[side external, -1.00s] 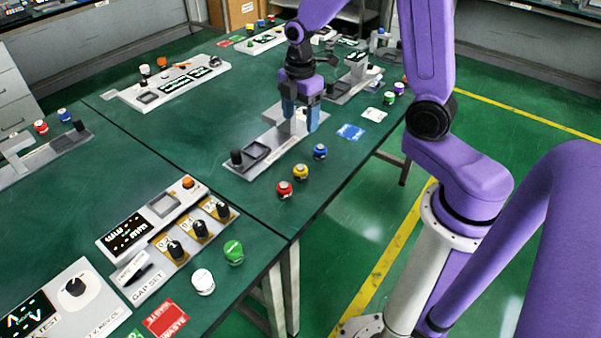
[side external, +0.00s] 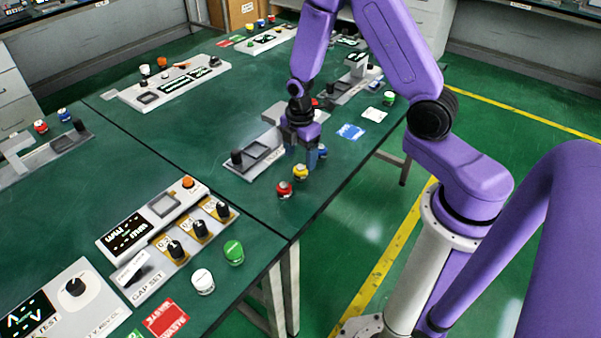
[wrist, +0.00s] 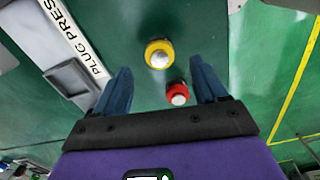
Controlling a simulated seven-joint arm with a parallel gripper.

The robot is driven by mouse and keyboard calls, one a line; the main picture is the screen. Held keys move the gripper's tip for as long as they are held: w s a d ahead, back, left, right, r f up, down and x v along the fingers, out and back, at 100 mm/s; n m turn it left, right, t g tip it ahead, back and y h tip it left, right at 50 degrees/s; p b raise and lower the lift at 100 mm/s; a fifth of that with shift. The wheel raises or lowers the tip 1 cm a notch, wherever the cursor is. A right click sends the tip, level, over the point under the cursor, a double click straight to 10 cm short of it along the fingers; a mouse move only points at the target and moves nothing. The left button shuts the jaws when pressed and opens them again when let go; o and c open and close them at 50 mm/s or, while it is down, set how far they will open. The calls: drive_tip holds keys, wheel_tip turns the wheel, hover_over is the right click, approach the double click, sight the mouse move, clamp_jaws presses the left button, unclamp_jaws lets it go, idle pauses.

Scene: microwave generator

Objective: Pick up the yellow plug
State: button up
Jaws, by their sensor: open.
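The yellow plug (side external: 300,172) stands on the green table, with a silver top. In the wrist view the yellow plug (wrist: 159,54) lies ahead of the fingertips, near the middle between them. My gripper (side external: 307,158) is open and empty, just above and behind the yellow plug in the side view. Its two blue fingers (wrist: 163,82) are spread wide in the wrist view. A red plug (side external: 284,189) stands beside the yellow one; in the wrist view the red plug (wrist: 177,93) shows between the fingers.
The grey plug press (side external: 232,166) stands left of the plugs, close to my gripper. The table edge runs near the plugs. Green (side external: 234,252) and white (side external: 203,281) plugs stand at the front.

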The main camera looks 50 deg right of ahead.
sight(300, 167)
drive_tip(key=shift+f, duration=2.65)
drive_tip(key=c, duration=1.2)
drive_tip(key=shift+r, duration=0.15)
